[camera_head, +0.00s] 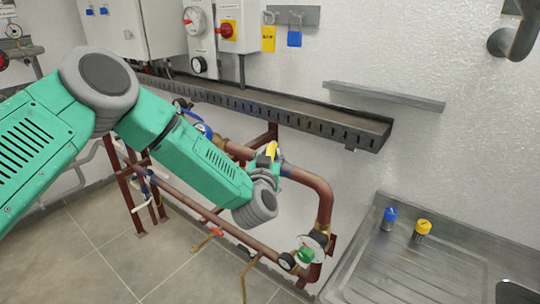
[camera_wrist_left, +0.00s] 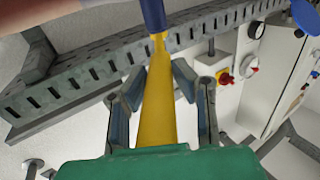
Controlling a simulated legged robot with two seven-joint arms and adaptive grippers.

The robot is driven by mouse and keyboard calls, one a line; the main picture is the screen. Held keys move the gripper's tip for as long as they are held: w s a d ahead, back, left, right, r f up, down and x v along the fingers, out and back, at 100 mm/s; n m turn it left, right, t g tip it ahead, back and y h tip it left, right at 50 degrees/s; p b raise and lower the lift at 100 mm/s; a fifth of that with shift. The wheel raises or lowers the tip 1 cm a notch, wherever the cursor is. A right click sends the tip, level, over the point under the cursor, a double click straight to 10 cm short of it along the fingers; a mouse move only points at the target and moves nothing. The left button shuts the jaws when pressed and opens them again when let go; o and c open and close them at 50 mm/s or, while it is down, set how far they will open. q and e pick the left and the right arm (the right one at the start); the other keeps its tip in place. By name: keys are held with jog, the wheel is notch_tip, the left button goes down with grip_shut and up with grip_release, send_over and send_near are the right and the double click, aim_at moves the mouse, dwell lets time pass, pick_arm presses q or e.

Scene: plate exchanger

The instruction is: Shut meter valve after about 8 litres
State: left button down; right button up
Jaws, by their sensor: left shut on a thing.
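A yellow valve lever (camera_head: 271,150) shows on the reddish-brown pipe (camera_head: 318,188) beside a blue band. In the left wrist view the yellow lever (camera_wrist_left: 158,110) runs between my fingers up to a blue part (camera_wrist_left: 153,14). My left gripper (camera_wrist_left: 160,88) is shut on the lever; in the head view my own wrist hides most of the gripper (camera_head: 270,158). A blue round part, perhaps the meter (camera_head: 201,130), is partly hidden behind my left forearm. Its reading cannot be made out. My right gripper is not in view.
A slotted metal tray (camera_head: 300,112) runs along the wall above the pipes. A red-handled valve (camera_head: 207,240) and a gauge with a green part (camera_head: 306,253) sit on the lower pipework. A steel drainer (camera_head: 365,250) with a blue cap (camera_head: 389,219) and yellow cap (camera_head: 422,230) stands right.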

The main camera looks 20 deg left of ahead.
pick_arm(q)
jog(key=shift+a+r, duration=0.1)
jog(key=shift+a, duration=0.15)
jog(key=shift+d+r+h, duration=0.1)
jog(key=shift+d+h, duration=0.05)
jog(key=shift+h, duration=0.25)
